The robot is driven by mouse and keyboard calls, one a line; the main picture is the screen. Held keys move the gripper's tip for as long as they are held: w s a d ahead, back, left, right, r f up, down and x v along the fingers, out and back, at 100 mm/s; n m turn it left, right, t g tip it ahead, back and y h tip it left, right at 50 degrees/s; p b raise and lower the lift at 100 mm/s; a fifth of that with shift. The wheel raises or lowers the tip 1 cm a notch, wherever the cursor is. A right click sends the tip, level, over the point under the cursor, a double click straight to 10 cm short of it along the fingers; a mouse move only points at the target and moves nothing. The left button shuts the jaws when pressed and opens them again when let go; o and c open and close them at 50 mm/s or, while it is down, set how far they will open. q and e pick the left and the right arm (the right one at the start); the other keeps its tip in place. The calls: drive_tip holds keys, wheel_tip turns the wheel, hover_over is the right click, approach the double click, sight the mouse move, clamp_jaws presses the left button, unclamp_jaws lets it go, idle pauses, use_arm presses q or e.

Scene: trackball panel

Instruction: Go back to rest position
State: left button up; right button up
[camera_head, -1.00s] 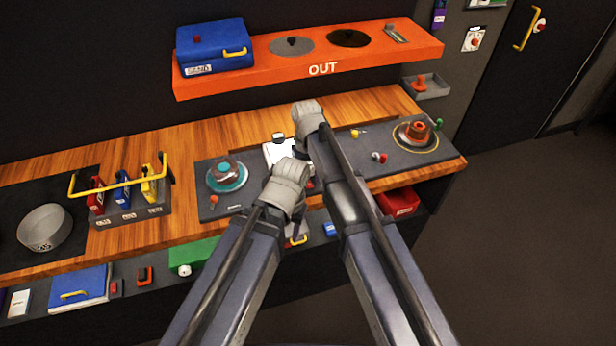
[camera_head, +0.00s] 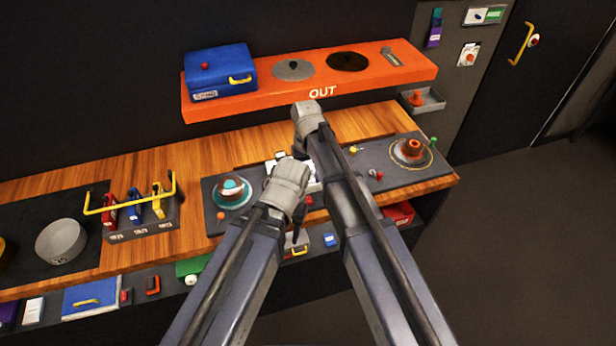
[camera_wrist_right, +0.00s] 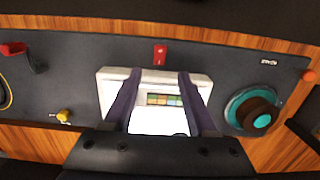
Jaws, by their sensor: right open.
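The trackball panel (camera_head: 385,180) is a dark plate on the wooden bench. A teal trackball unit (camera_head: 232,190) is at its left and an orange one (camera_head: 411,150) at its right. A white device with a small screen sits between them, mostly hidden by my arms in the head view; it shows in the right wrist view (camera_wrist_right: 107,82). My right gripper (camera_head: 306,112) reaches over the panel; its fingers (camera_wrist_right: 155,95) are apart with nothing between them, in front of the white device.
An orange OUT shelf (camera_head: 290,100) with a blue box (camera_head: 221,75) stands behind the bench. Open floor (camera_head: 530,240) lies to the right.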

drive_tip(key=s+d+f+b, duration=0.1)
drive_tip(key=s+d, duration=0.2)
drive_tip(key=s, duration=0.6)
drive_tip(key=s+d+f+h+b, duration=0.1)
drive_tip(key=s+d+f+b, duration=0.1)
drive_tip(key=s, duration=0.7)
drive_tip(key=shift+s+d+f+t, duration=0.2)
drive_tip(key=shift+s+d+t, duration=0.15)
drive_tip(key=shift+d, duration=0.5)
drive_tip(key=shift+s, duration=0.1)
